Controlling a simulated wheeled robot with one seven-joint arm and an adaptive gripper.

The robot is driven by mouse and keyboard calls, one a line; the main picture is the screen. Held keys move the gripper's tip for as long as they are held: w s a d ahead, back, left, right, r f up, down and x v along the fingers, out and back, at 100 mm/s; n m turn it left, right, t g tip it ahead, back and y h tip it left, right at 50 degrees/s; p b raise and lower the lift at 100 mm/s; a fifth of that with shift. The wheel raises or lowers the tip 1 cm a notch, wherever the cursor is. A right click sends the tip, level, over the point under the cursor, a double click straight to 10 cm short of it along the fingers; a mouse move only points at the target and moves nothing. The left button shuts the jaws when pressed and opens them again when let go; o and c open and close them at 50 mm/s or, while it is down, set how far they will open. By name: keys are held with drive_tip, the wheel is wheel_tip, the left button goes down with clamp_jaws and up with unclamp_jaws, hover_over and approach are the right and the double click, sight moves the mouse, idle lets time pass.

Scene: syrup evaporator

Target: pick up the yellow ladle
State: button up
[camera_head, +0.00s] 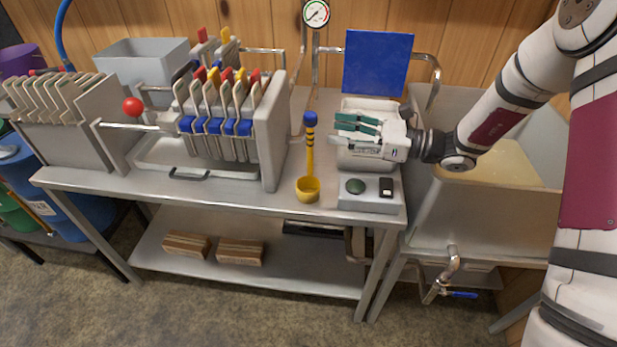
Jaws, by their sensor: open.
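The yellow ladle (309,163) is on the steel table, right of the filter press. Its bowl (308,190) is near the table's front edge and its handle points to the back, ending in a dark band and a blue tip (310,119). My gripper (340,129) is open and empty, with green finger pads. It reaches in from the right and its fingers point left toward the upper part of the handle. In the picture a small gap separates the fingertips from the handle. I cannot tell its height above the table.
The filter press (270,135) with coloured handles stands close to the ladle's left. A grey device (370,194) with a green button is at right front. A blue panel (377,63) stands behind my gripper. A steel pan (480,215) is at right.

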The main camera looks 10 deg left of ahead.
sight(310, 127)
drive_tip(key=shift+w+a+f, duration=0.1)
drive_tip(key=shift+w+a, duration=0.05)
drive_tip(key=shift+a, duration=1.05)
drive_tip(key=shift+w+a+r, duration=0.1)
drive_tip(key=shift+w+a, duration=0.1)
drive_tip(key=shift+a, duration=1)
drive_tip(key=shift+w+a+f, duration=0.1)
drive_tip(key=shift+w+a, duration=0.05)
drive_tip(key=shift+a, duration=1.05)
clamp_jaws()
